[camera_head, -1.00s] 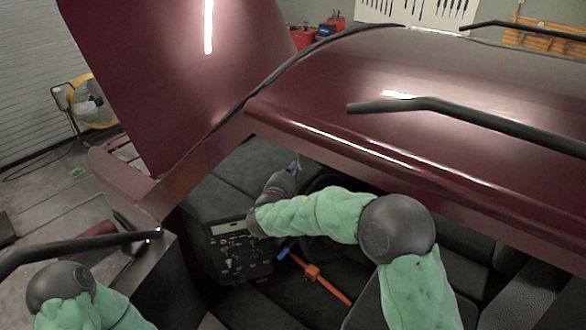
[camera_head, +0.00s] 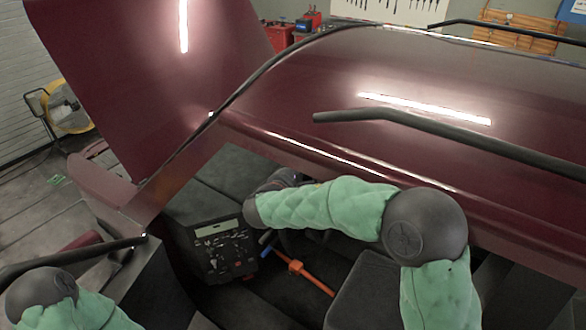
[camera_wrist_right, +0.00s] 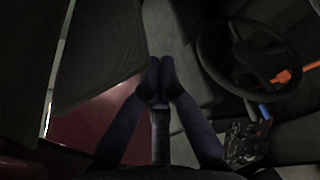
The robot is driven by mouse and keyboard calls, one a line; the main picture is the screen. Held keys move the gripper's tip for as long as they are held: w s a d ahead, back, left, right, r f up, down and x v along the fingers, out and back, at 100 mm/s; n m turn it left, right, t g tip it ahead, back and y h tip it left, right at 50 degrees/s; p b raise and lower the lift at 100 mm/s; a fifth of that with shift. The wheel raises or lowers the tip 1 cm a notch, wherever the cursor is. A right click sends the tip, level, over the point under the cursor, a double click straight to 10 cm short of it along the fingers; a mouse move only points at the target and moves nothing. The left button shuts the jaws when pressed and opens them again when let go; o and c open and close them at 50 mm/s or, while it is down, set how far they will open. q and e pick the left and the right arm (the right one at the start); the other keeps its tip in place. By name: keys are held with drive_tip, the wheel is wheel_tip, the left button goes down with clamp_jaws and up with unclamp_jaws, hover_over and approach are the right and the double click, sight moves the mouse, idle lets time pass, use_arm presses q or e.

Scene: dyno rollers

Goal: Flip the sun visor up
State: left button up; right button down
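My right arm reaches over the sill into the car in the head view, and its gripper is mostly hidden there behind the wrist and roof edge. In the right wrist view the right gripper (camera_wrist_right: 160,72) has its fingertips together, with nothing visible between them. A dark flat panel (camera_wrist_right: 105,40) lies to the left of the fingertips in that view. It may be the sun visor, but the dim picture does not make this certain. I cannot tell whether the fingers touch it.
The maroon roof (camera_head: 380,110) and its edge lie above my right arm. A steering wheel (camera_wrist_right: 255,60) is right of the gripper in the wrist view. A control panel (camera_head: 222,245) and an orange bar (camera_head: 305,275) are inside the cabin. A dark bar (camera_head: 400,118) crosses the roof.

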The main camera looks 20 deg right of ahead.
drive_tip(key=shift+s+d+r+n+g+p, duration=0.15)
drive_tip(key=shift+s+d+r, duration=0.1)
drive_tip(key=shift+r, duration=0.2)
drive_tip(key=shift+s+d+r+n+g+p, duration=0.1)
drive_tip(key=shift+s+r+p, duration=0.1)
drive_tip(key=shift+r, duration=0.3)
drive_tip(key=shift+s+d+r+n+g+p, duration=0.15)
drive_tip(key=shift+s+d+r, duration=0.1)
drive_tip(key=shift+r, duration=0.2)
drive_tip(key=shift+a+f+b, duration=0.1)
drive_tip(key=shift+f+b, duration=0.3)
drive_tip(key=shift+b, duration=0.05)
drive_tip(key=b, duration=0.4)
approach(308, 163)
wheel_tip(308, 163, down, 3)
drive_tip(key=a, duration=0.3)
drive_tip(key=shift+s, duration=0.25)
drive_tip(key=shift+f, duration=0.1)
